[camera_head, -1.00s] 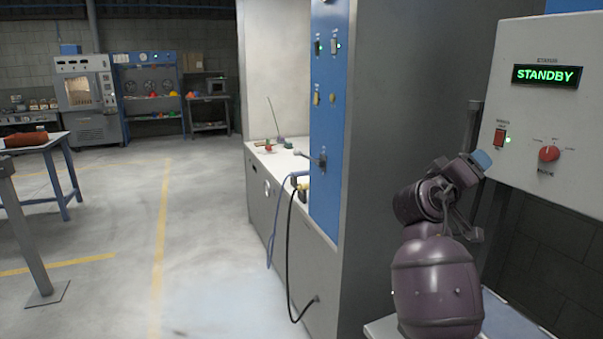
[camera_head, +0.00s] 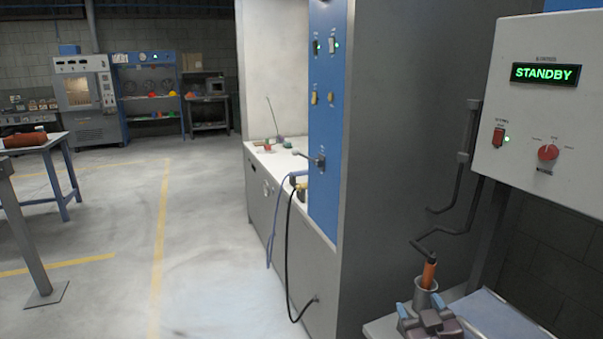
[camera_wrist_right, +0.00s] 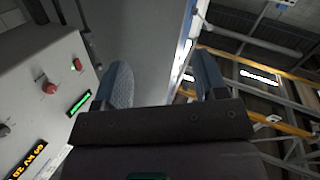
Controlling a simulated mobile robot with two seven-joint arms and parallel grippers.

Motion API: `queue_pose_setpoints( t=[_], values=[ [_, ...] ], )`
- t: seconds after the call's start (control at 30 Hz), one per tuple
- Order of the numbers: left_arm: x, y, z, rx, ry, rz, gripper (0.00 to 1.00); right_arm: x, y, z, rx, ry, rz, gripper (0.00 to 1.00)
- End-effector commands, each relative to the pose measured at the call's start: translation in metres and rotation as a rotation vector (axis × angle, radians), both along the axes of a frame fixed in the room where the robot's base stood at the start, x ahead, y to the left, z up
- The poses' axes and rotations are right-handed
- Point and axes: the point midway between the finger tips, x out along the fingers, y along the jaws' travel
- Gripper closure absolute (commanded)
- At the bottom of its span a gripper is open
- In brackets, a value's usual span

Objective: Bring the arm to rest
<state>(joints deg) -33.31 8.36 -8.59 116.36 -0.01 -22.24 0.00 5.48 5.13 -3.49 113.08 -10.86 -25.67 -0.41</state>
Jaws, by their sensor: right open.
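My right gripper (camera_head: 428,318) shows at the bottom right of the head view, low over the light bench beside the grey cabinet. It also fills the lower middle of the right wrist view (camera_wrist_right: 163,85). Its two blue-grey fingers stand apart with nothing between them. Most of my right arm is out of the head view. My left gripper does not show.
A control box (camera_head: 550,110) reading STANDBY, with a red switch and red knob, hangs at the right. Just behind my gripper, an orange-handled tool (camera_head: 429,273) stands in a grey cup (camera_head: 426,293). A tall grey cabinet (camera_head: 415,130) rises beside it.

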Motion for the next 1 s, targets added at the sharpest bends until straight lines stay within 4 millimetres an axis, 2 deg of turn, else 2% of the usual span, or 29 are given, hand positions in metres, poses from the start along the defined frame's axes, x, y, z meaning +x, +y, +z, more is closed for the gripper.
queue_pose_setpoints(
  t=[0.03, 0.1, 0.27, 0.5, 0.6, 0.73, 0.83, 1.0],
  values=[
    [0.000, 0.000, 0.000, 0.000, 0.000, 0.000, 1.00, -0.018, -0.003, -0.022, 0.028, 0.036, 0.009, 0.35],
    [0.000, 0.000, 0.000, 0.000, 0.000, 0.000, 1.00, -0.041, -0.004, -0.047, 0.066, 0.079, 0.021, 0.35],
    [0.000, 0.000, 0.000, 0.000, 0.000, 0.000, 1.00, -0.098, -0.009, -0.102, 0.136, 0.192, 0.027, 0.35],
    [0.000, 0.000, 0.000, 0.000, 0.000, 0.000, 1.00, -0.195, -0.022, -0.176, 0.166, 0.395, -0.011, 0.35],
    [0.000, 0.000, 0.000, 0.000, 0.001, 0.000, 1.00, -0.231, -0.028, -0.199, 0.164, 0.467, -0.032, 0.35],
    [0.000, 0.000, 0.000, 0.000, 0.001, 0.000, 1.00, -0.264, -0.035, -0.216, 0.162, 0.529, -0.054, 0.35],
    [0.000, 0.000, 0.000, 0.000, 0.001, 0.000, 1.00, -0.277, -0.038, -0.222, 0.162, 0.552, -0.063, 0.35],
    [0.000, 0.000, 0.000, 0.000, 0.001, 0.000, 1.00, -0.280, -0.038, -0.224, 0.162, 0.558, -0.066, 0.35]
  ],
)
